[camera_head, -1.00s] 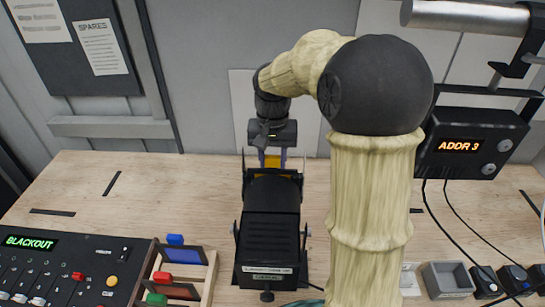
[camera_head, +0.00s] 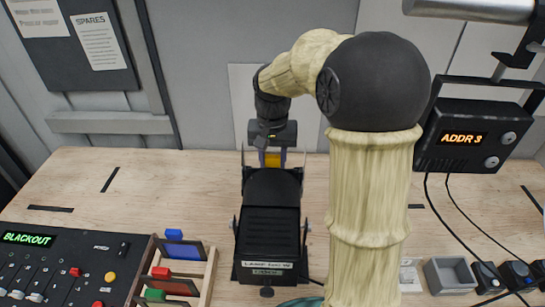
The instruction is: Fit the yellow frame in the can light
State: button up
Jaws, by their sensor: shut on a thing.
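The can light (camera_head: 270,225) is a black box-shaped lamp standing on the wooden bench, with a pale label on its near end. My gripper (camera_head: 272,158) is at the lamp's far end, pointing down. It is shut on the yellow frame (camera_head: 271,159), of which only a small yellow patch shows between the fingers. The frame is at the lamp's far upper edge. The lamp body hides its lower part, so I cannot tell whether it sits in the lamp's holder.
A wooden rack (camera_head: 206,275) with blue, red and green tabbed frames stands left of the lamp, beside a control desk (camera_head: 65,270) reading BLACKOUT. A grey tray (camera_head: 450,276) and a black box (camera_head: 470,140) reading ADDR 3 are at right. The bench's back left is clear.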

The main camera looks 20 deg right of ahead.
jog(key=shift+f, duration=0.25)
jog(key=o, duration=1.1)
jog(key=shift+o, duration=0.2)
jog(key=shift+r, duration=0.15)
notch_tip(320, 180, up, 17)
jog(key=shift+b, duration=0.35)
jog(key=shift+r, duration=0.1)
